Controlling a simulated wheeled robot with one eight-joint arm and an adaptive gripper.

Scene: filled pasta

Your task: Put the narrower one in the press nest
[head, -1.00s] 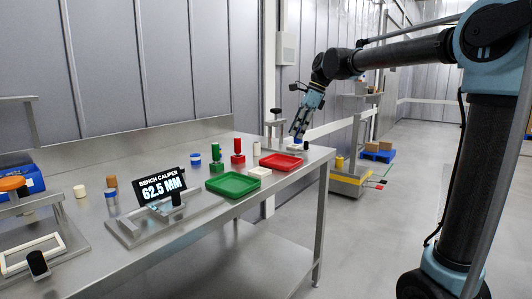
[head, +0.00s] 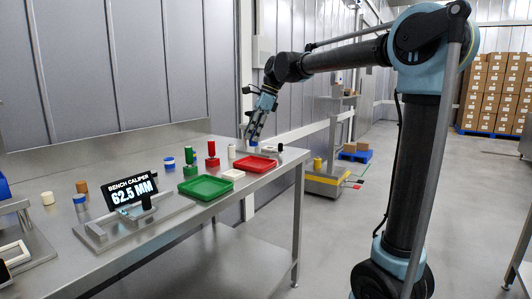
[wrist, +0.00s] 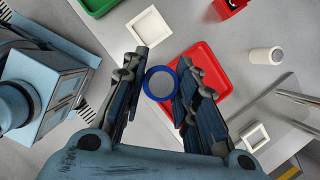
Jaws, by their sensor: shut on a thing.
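My gripper (wrist: 162,100) is shut on a round piece with a blue rim and pale grey face (wrist: 161,83). The piece sits between the fingertips, above the red tray (wrist: 207,62) in the wrist view. In the head view my gripper (head: 253,135) is over the far right part of the bench. A small white square frame (wrist: 254,137) on a grey plate, possibly the press nest, lies right of my gripper in the wrist view.
The caliper display (head: 132,190) reads 62.5 MM. The green tray (head: 205,187), a white square frame (head: 232,175) and the red tray (head: 255,163) line the bench's front. Red and green upright items and a white cylinder (wrist: 265,56) stand nearby.

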